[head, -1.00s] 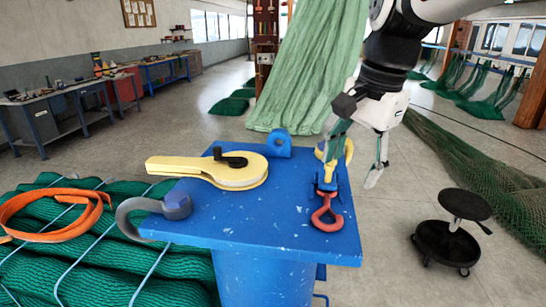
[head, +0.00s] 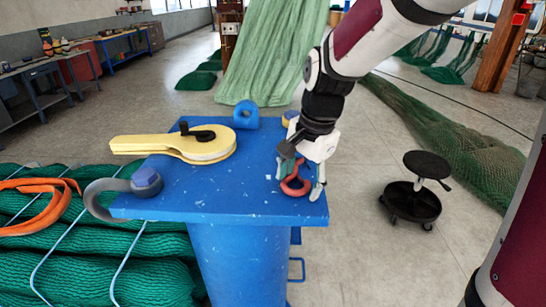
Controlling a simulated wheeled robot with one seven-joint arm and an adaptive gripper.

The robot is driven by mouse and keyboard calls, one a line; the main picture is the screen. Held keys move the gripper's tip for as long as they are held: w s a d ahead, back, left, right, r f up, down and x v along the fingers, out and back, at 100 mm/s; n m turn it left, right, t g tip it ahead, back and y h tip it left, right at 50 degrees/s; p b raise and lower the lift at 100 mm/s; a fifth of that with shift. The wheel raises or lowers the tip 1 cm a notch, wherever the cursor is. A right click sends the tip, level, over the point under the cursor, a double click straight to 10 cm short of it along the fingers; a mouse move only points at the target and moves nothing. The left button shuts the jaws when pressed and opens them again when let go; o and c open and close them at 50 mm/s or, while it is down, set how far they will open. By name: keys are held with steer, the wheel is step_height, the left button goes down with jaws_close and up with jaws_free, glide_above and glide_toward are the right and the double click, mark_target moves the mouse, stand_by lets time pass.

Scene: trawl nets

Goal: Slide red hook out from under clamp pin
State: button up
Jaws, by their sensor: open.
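The red hook (head: 293,187) lies at the right front of the blue stand top (head: 220,205). Only its front loop shows; its rear part and the clamp pin are hidden behind my gripper. My gripper (head: 301,188) is open, pointing down, with its fingers around or just above the hook. One finger is on the right of the loop near the stand's right edge. I cannot tell whether the fingers touch the hook.
A yellow block-like tool (head: 165,146) with a black handle, a grey hook (head: 105,190) and a blue lug (head: 246,115) are on the stand top. Green netting (head: 90,260) with an orange strap (head: 40,205) lies left. A black stool (head: 412,200) stands right.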

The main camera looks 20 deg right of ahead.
steer(key=shift+s+f, duration=0.1)
steer(key=shift+s, duration=0.05)
jaws_close()
